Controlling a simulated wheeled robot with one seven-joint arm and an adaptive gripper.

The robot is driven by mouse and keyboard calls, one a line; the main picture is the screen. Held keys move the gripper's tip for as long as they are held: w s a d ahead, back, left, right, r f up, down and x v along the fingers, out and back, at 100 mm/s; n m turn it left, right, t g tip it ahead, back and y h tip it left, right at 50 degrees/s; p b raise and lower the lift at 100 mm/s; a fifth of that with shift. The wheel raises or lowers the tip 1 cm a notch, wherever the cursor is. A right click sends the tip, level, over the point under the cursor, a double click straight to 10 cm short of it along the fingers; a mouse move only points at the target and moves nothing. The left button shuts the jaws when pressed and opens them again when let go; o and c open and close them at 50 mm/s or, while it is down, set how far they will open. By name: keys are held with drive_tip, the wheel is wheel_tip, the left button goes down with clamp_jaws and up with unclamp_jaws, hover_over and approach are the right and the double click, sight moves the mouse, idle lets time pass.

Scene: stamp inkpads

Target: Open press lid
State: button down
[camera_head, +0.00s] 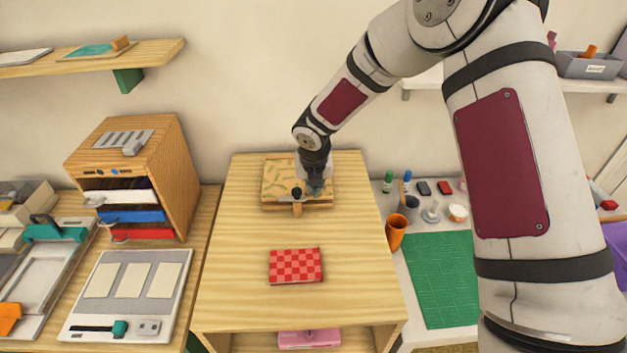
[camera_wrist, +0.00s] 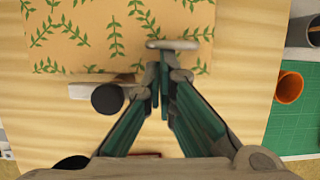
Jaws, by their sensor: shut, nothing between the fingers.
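The press (camera_head: 283,177) is a flat wooden block at the back of the middle table. Its lid is tan with green leaf sprigs and lies flat; it also fills the upper left of the wrist view (camera_wrist: 110,35). A dark round knob (camera_wrist: 108,98) sits at the lid's front edge, with a small wooden tab below it in the head view. My gripper (camera_head: 315,188) is over the press's front right part, right of the knob. Its fingers are together and empty in the wrist view (camera_wrist: 165,50). Whether the fingertips touch the lid is unclear.
A red checkered block (camera_head: 296,267) lies on the table in front of the press. A pink item (camera_head: 308,339) is on the shelf below. A wooden drawer cabinet (camera_head: 140,180) stands left; an orange cup (camera_head: 396,232) and green mat (camera_head: 440,280) are right.

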drive_tip(key=shift+f, duration=0.3)
drive_tip(key=shift+w+r, duration=0.1)
